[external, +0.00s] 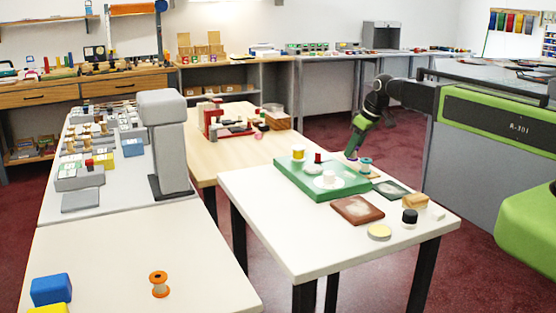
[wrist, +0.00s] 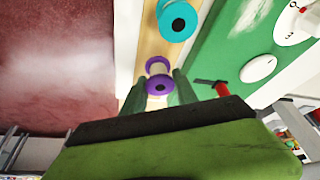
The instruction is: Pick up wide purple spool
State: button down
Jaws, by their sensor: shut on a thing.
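The wide purple spool (wrist: 159,86) sits between the two green fingers of my gripper (wrist: 159,90) in the wrist view. It has purple flanges and a pale core, and the fingers are shut on it. In the external view my gripper (external: 354,152) is low at the far right edge of the white table (external: 290,235), beside the green board. Only a little purple (external: 350,159) shows there beneath the fingers. I cannot tell whether the spool touches the surface below.
A teal spool (wrist: 177,19) stands close beside the purple one; it also shows in the external view (external: 365,164). The green board (external: 316,192) carries several small items. A brown tile (external: 358,210), dark tile (external: 391,190) and black-topped jar (external: 410,217) lie nearer.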

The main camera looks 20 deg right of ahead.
jog(key=p+v, duration=0.2)
jog(key=v, duration=0.1)
jog(key=shift+w+d+r, duration=0.15)
jog(key=shift+w+r, duration=0.15)
jog(key=shift+r, duration=0.1)
jog(key=s+d+r+p, duration=0.4)
jog(key=d+r+p, duration=0.1)
jog(key=d, duration=0.5)
jog(key=shift+r+p, duration=0.3)
jog(key=shift+p, duration=0.25)
